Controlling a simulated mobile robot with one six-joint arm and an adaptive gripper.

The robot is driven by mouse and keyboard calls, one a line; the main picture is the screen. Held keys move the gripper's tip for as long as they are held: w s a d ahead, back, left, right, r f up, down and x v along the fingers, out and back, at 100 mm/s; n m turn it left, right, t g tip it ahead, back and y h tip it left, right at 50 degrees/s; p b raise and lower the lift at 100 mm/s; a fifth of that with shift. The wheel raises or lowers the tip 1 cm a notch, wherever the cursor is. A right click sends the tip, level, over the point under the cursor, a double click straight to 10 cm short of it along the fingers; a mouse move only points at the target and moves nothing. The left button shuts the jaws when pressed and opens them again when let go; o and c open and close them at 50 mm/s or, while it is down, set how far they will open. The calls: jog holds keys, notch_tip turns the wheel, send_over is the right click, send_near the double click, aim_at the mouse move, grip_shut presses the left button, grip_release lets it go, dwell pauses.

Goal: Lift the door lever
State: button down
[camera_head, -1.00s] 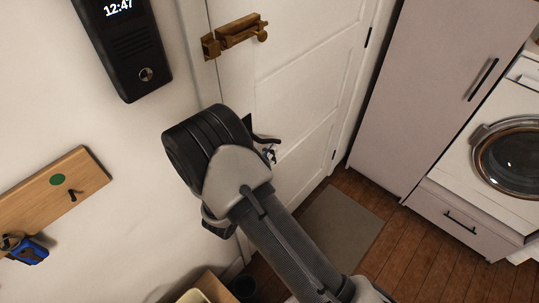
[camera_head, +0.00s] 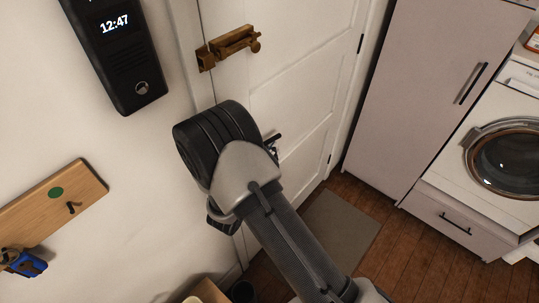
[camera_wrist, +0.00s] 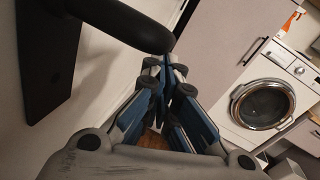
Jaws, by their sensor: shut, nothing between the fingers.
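The white door (camera_head: 290,75) stands behind my arm in the head view. Its black door lever (camera_head: 273,138) shows only as a short dark piece beside my wrist. In the wrist view the lever (camera_wrist: 125,25) is large, reaching right from a dark backplate (camera_wrist: 50,60) at the left. My gripper (camera_wrist: 167,68) is shut and empty, with its blue-grey fingertips close to the lever's rounded free end. I cannot tell whether they touch it. In the head view my arm hides most of the gripper and the backplate.
A brass latch (camera_head: 232,46) is on the door above. A black intercom (camera_head: 118,50) and a wooden key board (camera_head: 55,205) are on the left wall. A tall cabinet (camera_head: 425,90) and a washing machine (camera_head: 500,150) stand right. A grey mat (camera_head: 340,230) lies on the floor.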

jog(key=shift+w+d+r, duration=0.25)
jog(key=shift+d+r, duration=0.05)
jog(key=shift+r, duration=0.25)
dwell(0.5)
